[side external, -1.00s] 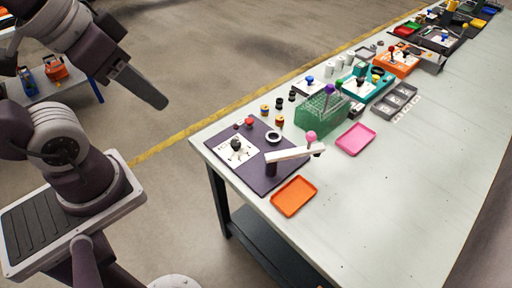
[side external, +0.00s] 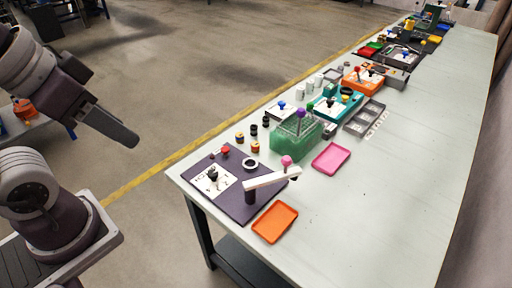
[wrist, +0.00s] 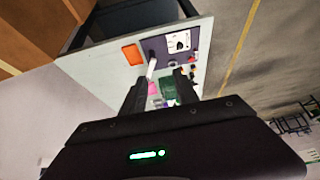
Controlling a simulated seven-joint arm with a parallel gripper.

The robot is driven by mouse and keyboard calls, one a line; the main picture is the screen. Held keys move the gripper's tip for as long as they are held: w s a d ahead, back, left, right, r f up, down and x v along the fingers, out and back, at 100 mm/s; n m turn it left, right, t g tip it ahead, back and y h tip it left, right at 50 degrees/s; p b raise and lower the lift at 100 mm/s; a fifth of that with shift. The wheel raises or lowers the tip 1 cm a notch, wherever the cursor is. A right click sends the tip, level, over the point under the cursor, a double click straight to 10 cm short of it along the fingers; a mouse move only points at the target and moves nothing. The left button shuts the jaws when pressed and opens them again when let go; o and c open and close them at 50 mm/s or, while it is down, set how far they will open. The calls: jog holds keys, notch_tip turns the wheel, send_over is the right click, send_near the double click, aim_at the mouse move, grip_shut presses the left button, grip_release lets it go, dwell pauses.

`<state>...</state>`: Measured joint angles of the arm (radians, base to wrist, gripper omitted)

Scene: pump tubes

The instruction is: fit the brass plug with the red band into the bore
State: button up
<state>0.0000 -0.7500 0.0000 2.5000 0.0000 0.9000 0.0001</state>
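My gripper (side external: 130,139) hangs in the air left of the bench, clear of it, in the side view. In the wrist view my gripper (wrist: 160,88) shows two dark fingers spread apart, with no object visibly held between them. Small brass-coloured cylinders with dark ends (side external: 255,147) stand beside the purple mat (side external: 244,208). I cannot make out a red band on any of them. A red-topped piece (side external: 225,151) sits at the mat's back edge. A white ring with a dark centre (side external: 250,163) lies on the mat; I cannot tell whether it is the bore.
A green rack (side external: 296,138), orange tray (side external: 275,222) and pink tray (side external: 331,158) stand nearby. The bench's right side (side external: 400,170) is clear.

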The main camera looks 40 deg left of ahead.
jog(key=o, duration=0.3)
jog(key=shift+o, duration=0.2)
jog(key=m+g, duration=0.2)
send_over(255, 144)
jog(key=s+a, duration=0.1)
jog(key=s, duration=0.2)
notch_tip(255, 144, down, 28)
jog(key=shift+h, duration=0.3)
jog(key=x, duration=0.7)
jog(key=shift+w+d+f, duration=0.25)
jog(key=shift+w, duration=0.1)
